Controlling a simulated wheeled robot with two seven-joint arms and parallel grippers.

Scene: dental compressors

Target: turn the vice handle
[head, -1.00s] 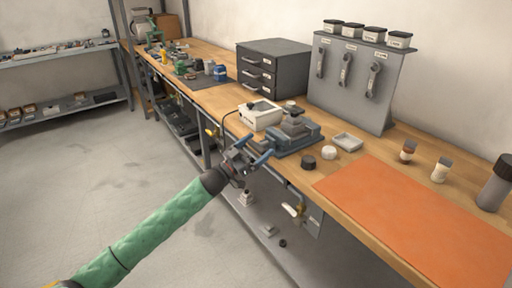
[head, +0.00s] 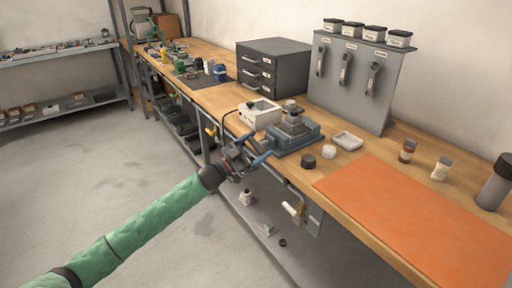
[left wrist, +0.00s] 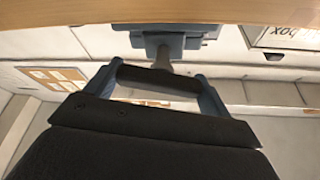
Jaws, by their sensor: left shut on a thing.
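The blue-grey vice (head: 297,136) stands at the front edge of the wooden bench in the head view. In the left wrist view its body (left wrist: 172,42) shows under the bench edge, with a short screw leading to the dark vice handle (left wrist: 155,81). My left gripper (head: 254,152) is at the front of the vice, just off the bench edge. In the left wrist view its two blue-grey fingers (left wrist: 158,75) are at the two ends of the handle bar, shut on it. In the head view the handle is mostly hidden by the gripper. My right gripper is not in view.
A white box (head: 260,114) sits left of the vice, and a black round cap (head: 308,161) and a pale tray (head: 347,141) sit right of it. An orange mat (head: 420,215) covers the right of the bench. Open floor (head: 80,180) lies left.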

